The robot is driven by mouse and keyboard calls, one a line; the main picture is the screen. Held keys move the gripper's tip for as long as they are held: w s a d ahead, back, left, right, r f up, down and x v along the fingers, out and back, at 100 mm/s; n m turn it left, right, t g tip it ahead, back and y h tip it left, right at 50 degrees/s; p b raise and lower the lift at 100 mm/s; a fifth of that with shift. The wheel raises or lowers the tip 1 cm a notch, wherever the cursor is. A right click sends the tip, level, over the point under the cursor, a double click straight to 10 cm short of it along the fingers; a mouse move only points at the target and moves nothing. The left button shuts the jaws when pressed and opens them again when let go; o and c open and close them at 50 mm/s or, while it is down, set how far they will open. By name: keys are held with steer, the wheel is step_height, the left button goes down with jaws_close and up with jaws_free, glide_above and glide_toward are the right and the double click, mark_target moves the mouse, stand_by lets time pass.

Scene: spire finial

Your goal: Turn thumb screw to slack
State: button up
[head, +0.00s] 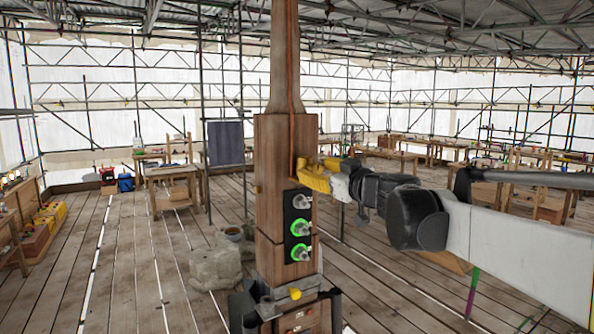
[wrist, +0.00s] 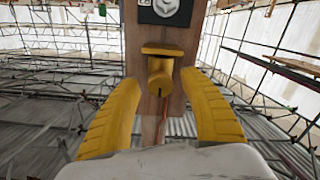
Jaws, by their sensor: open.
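A yellow thumb screw (wrist: 160,75) with a flat bar head stands out from the wooden spire post (wrist: 152,37) in the wrist view. My gripper (wrist: 160,82) is open, with one yellow finger on each side of the screw and a visible gap to each. In the head view my gripper (head: 316,176) is at the right face of the post (head: 270,150), just above the black panel. There the screw cannot be told apart from the yellow fingers.
The black panel (head: 288,226) carries several metal fittings, two ringed in green. A copper-coloured strip (head: 292,80) runs up the post. A yellow knob (head: 295,294) sits at the base clamp. A stone block (head: 215,268) and workbenches (head: 172,185) stand around; the plank floor between is open.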

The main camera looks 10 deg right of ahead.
steer(key=v, duration=1.1)
steer(key=shift+s, duration=0.25)
steer(key=shift+r, duration=0.1)
